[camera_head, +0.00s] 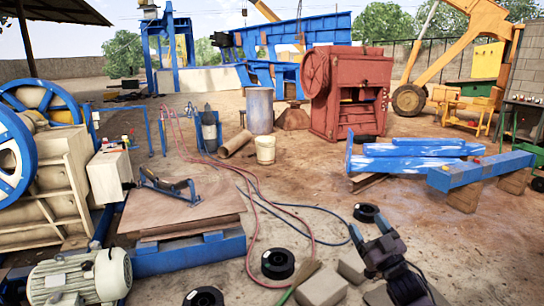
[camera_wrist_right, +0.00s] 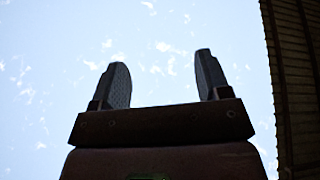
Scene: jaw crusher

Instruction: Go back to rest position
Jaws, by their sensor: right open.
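My right gripper (camera_head: 372,238) is at the lower right of the head view, raised above the dirt ground with its fingers pointing up. In the right wrist view the same gripper (camera_wrist_right: 163,82) has its two dark fingers well apart, with only sky between them. It is open and empty. My left gripper is not in view.
A jaw crusher (camera_head: 50,190) with blue flywheels stands at the left, an electric motor (camera_head: 80,277) in front. Black spools (camera_head: 278,263) and concrete blocks (camera_head: 321,287) lie near my right arm. Blue beams (camera_head: 480,168) lie right. Hoses (camera_head: 255,200) cross the open middle ground.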

